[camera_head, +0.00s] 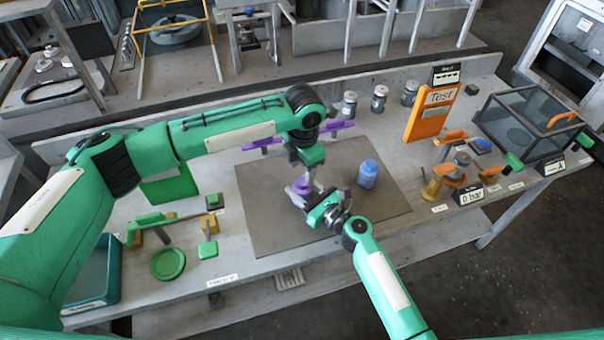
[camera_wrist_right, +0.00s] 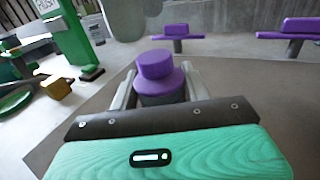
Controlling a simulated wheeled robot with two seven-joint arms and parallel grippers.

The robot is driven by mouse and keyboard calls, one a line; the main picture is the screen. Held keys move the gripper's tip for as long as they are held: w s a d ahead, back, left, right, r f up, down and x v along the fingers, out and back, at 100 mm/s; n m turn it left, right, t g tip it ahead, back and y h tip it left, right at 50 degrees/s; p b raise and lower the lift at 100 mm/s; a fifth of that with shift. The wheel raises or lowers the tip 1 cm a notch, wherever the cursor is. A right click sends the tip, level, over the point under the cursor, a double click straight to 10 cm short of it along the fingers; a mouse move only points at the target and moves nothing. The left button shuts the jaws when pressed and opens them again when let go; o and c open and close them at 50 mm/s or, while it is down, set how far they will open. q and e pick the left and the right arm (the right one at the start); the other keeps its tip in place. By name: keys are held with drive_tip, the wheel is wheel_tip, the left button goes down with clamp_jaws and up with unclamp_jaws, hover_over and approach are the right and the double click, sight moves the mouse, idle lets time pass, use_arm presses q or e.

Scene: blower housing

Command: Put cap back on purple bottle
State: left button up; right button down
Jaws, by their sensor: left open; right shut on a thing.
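The purple bottle (camera_head: 302,187) stands on the dark mat (camera_head: 262,232), between the fingers of my right gripper (camera_head: 312,197), which is shut on it. In the right wrist view the purple bottle (camera_wrist_right: 160,83) shows upright, with a narrower purple top above a wider purple rim; I cannot tell if that top is the cap or the neck. My left gripper (camera_head: 311,172) is open, pointing down just above the bottle. Grey parts, likely its fingers (camera_wrist_right: 128,15), show at the top of the wrist view. A separate cap is not clearly visible.
A blue bottle (camera_head: 367,174) stands right of my grippers. Two purple-topped stands (camera_wrist_right: 174,32) (camera_wrist_right: 288,30) are behind. Grey canisters (camera_head: 379,98), an orange Test board (camera_head: 432,112) and a clear box (camera_head: 528,122) line the back right. Green parts (camera_head: 168,263) lie left. The mat's front is clear.

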use_arm(q)
drive_tip(key=shift+r, duration=0.35)
drive_tip(key=shift+c, duration=0.3)
